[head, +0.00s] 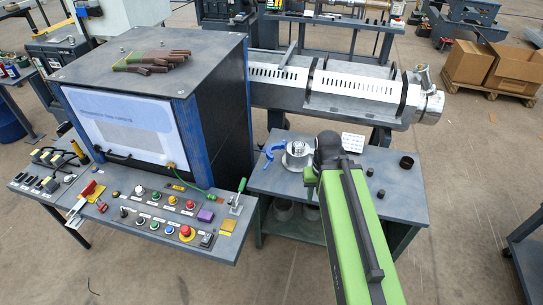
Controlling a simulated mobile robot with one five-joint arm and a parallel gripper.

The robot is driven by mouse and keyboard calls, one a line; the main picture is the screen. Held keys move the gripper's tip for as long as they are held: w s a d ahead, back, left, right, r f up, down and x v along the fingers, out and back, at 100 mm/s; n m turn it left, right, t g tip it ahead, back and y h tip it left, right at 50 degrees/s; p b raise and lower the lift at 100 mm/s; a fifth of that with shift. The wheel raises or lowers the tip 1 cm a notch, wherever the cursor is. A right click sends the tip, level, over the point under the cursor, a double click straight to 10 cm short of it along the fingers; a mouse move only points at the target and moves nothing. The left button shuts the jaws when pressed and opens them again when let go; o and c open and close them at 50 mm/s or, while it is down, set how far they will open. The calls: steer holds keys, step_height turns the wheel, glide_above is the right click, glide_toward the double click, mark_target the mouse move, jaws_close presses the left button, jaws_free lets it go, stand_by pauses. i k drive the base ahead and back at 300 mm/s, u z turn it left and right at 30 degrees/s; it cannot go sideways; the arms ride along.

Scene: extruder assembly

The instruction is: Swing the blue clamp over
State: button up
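The blue clamp (272,150) is a small curved blue piece at the left side of a round silver metal part (297,155) on the grey worktable. It seems to touch or sit right beside that part; its hinge is too small to make out. My green arm reaches up from the bottom of the picture, and its dark end (329,150) is just right of the silver part, over the table. The fingers of my gripper cannot be made out there, so whether they are open or shut does not show. The blue clamp is clear of my arm in this view.
A control panel (150,215) with buttons and a green-handled lever (240,190) stands left of the worktable (405,190). A cabinet (155,110) with gloves on top is behind it. A machine barrel (350,85) runs behind the table. Small black cylinders stand at right.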

mark_target(265, 152)
steer(key=z, duration=0.25)
steer(key=k, duration=0.5)
steer(key=u, duration=1.3)
steer(key=i, duration=1)
steer(key=u, duration=0.05)
